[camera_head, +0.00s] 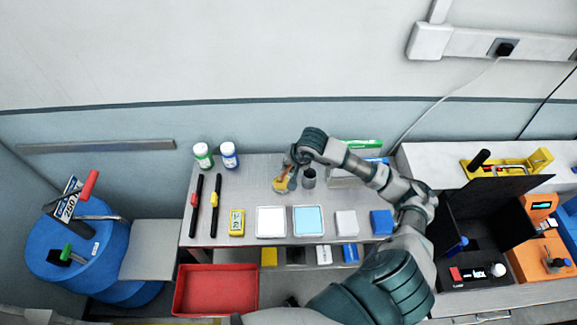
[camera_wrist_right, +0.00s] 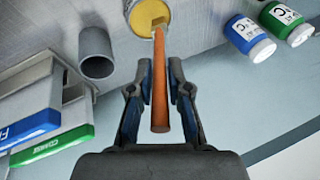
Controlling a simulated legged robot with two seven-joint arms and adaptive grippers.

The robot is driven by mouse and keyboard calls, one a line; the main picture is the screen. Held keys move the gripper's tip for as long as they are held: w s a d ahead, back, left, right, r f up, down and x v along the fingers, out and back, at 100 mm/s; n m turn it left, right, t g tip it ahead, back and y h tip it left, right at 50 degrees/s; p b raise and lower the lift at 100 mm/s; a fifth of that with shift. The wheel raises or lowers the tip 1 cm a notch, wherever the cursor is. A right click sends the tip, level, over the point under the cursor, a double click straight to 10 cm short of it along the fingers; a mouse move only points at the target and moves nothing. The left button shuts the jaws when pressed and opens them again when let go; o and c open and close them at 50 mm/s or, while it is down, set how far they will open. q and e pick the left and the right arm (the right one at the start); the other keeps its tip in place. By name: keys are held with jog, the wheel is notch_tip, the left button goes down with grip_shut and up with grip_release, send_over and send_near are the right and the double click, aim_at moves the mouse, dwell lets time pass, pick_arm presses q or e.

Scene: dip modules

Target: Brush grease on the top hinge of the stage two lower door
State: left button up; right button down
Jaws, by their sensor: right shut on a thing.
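My right gripper (camera_head: 291,166) is shut on the orange-brown handle of a brush (camera_wrist_right: 160,100), near the back of the grey table. In the right wrist view, the gripper (camera_wrist_right: 158,72) has one finger on each side of the handle. The brush's far end is at a yellow grease pot (camera_wrist_right: 148,14), and its bristles are hidden. The pot (camera_head: 281,186) stands on the table below the gripper in the head view. I cannot make out the stage two lower door or its top hinge. My left gripper is not in view.
A grey cup (camera_head: 309,179) stands beside the pot. Green-labelled (camera_head: 203,155) and blue-labelled (camera_head: 229,155) bottles stand left. White (camera_head: 271,222) and blue (camera_head: 308,221) trays lie in front. A black open box (camera_head: 480,225) is right; a red bin (camera_head: 214,290) is front left.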

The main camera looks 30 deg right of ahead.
jog(key=shift+d+f, duration=0.1)
jog(key=shift+d, duration=0.05)
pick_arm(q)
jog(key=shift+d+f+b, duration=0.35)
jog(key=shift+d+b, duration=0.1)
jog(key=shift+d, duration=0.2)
pick_arm(e)
jog(key=shift+d+f, duration=0.1)
jog(key=shift+d, duration=0.15)
dwell(0.9)
